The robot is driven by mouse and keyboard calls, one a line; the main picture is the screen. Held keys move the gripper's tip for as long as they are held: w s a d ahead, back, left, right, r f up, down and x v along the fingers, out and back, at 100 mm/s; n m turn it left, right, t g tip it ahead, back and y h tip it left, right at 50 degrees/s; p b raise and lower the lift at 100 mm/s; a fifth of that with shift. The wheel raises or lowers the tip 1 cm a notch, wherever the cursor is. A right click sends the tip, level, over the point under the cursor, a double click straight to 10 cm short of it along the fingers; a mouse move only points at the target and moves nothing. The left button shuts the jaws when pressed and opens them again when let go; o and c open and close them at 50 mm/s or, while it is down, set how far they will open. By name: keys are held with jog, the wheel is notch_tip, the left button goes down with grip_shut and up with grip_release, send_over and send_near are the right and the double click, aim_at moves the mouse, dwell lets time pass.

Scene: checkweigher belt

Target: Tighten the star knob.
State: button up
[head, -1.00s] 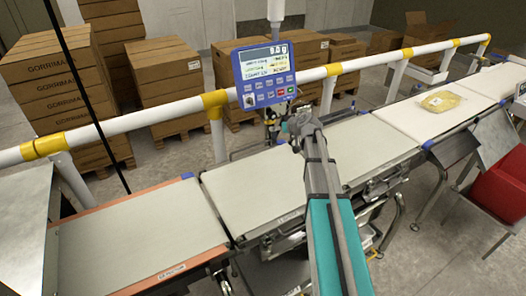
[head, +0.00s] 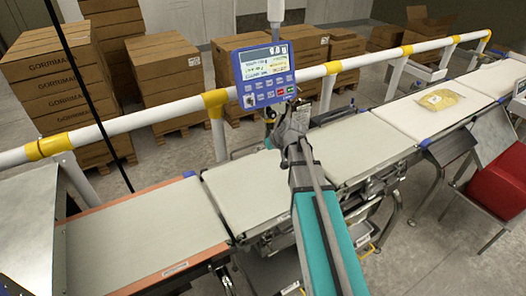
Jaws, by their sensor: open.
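My gripper (head: 296,116) is at the far end of my teal and grey arm, just below the lower right corner of the blue display unit (head: 266,75). It is open, seen from behind and small, with nothing visible in it. The display stands on a thin post behind the belts. A small dark fitting (head: 270,114) shows on this post, just left of my gripper. I cannot make out the star knob for certain; it may be this fitting or hidden behind my gripper. I cannot tell whether my gripper touches anything there.
A white rail (head: 140,118) with yellow joints runs behind the belts. A left belt (head: 135,230), a middle belt (head: 245,190) and a right belt (head: 425,112) form a line. A yellowish pack (head: 439,100) lies on the right belt. Stacked cartons (head: 60,75) stand behind the rail.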

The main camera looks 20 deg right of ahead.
jog(key=shift+s+a+g, duration=0.2)
jog(key=shift+s+a, duration=0.1)
jog(key=shift+s, duration=0.25)
jog(key=shift+s+a+g, duration=0.2)
jog(key=shift+s+a, duration=0.1)
jog(key=shift+s, duration=0.2)
jog(key=s+a+f+m+g+h, duration=0.1)
jog(key=s+a+f+g+h, duration=0.1)
jog(key=s, duration=0.7)
jog(key=s+a+f+m+g+h, duration=0.1)
jog(key=s+g, duration=0.3)
jog(key=s, duration=0.6)
jog(key=shift+s+a+f+m+h, duration=0.35)
jog(key=shift+a+m+h, duration=0.1)
jog(key=shift+h, duration=0.15)
jog(key=shift+w, duration=0.1)
